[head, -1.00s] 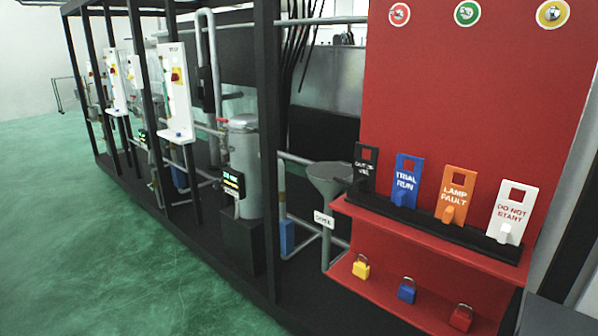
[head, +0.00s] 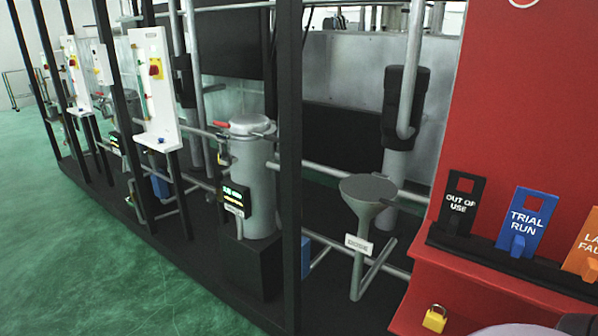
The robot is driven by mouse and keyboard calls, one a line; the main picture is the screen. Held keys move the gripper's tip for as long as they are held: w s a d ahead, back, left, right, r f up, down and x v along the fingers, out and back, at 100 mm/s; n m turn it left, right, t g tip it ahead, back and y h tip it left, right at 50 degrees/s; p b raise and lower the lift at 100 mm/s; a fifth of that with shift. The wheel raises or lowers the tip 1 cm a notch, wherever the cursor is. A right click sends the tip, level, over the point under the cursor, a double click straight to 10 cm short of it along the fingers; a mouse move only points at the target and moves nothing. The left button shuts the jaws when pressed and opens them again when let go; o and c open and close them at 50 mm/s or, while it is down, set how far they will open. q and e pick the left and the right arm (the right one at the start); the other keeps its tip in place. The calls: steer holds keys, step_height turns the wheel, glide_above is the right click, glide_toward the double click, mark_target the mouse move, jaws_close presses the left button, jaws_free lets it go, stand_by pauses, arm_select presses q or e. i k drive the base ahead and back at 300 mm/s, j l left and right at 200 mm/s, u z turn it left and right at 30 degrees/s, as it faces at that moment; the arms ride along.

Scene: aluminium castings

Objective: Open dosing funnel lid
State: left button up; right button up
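The dosing funnel (head: 362,214) is a grey cone on a thin pipe stand, right of centre in the head view. A flat, round grey top (head: 368,188) covers its mouth and looks level, like a shut lid. A small white label (head: 358,244) sits on the front of the stem, too small to read. Neither of my grippers shows in the head view. A pale rounded part, probably mine, cuts into the bottom right edge.
A black frame post (head: 289,160) stands left of the funnel, with a grey cylindrical vessel (head: 253,180) beyond it. At right is a red board (head: 505,75) with its shelf, tags and a yellow padlock (head: 435,318). Green floor lies open at left.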

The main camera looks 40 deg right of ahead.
mark_target(363, 189)
steer(key=i+j+z, duration=0.1)
steer(key=i+z, duration=0.25)
steer(key=i, duration=0.75)
steer(key=i+z, duration=0.1)
steer(key=z, duration=0.6)
steer(key=i+j+z, duration=0.1)
steer(key=z, duration=0.3)
